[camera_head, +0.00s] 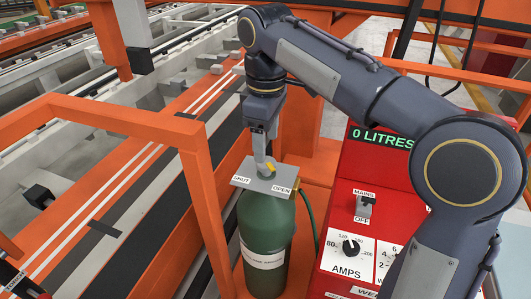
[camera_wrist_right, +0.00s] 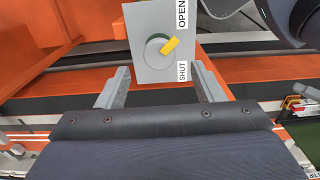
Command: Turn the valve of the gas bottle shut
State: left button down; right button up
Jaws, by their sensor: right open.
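The green gas bottle (camera_head: 265,235) stands upright in the orange frame in the head view. On its top is a grey plate (camera_head: 250,182) with SHUT at its left and OPEN at its right. The valve has a yellow pointer (camera_head: 270,168), also seen in the right wrist view (camera_wrist_right: 170,46), where it points between the two labels, somewhat toward OPEN. My right gripper (camera_head: 264,160) reaches down over the valve. In the right wrist view its fingers (camera_wrist_right: 161,78) are apart, with nothing between the tips, and the plate lies beyond them. My left gripper is not in view.
A red welder (camera_head: 335,230) with a MAINS switch (camera_head: 364,206) and an AMPS knob (camera_head: 350,248) stands right of the bottle. Its display (camera_head: 381,138) reads 0 LITRES. A green hose (camera_head: 308,215) runs beside the bottle. An orange post (camera_head: 205,205) stands to the left.

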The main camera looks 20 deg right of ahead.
aim_at(266, 162)
notch_tip(266, 162, down, 5)
jog(key=shift+f, duration=0.1)
dwell(0.3)
jog(key=c, duration=1)
